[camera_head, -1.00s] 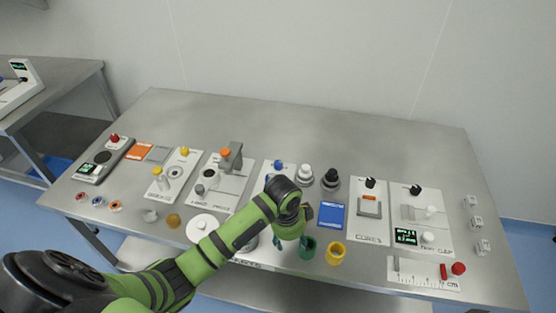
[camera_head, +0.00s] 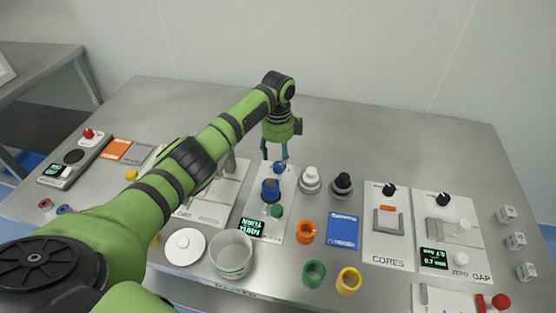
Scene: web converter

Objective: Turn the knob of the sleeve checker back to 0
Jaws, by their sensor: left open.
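A white panel (camera_head: 284,194) in the middle of the table has a blue knob (camera_head: 279,168) at its back end. A blue cylindrical part (camera_head: 270,190), a green button (camera_head: 277,211) and a small lit display (camera_head: 251,228) are in front of it. The display text is too small to read surely. I take this panel for the sleeve checker; no such label is legible. My left gripper (camera_head: 275,157) is open, fingers pointing down at the blue knob. Whether the fingers touch the knob is unclear. My right gripper is out of view.
White (camera_head: 311,177) and black (camera_head: 342,181) knobbed pieces stand close right of the panel. Orange (camera_head: 306,232), green (camera_head: 314,272) and yellow (camera_head: 348,281) rings and a white cup (camera_head: 233,253) stand in front. The back of the table is clear.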

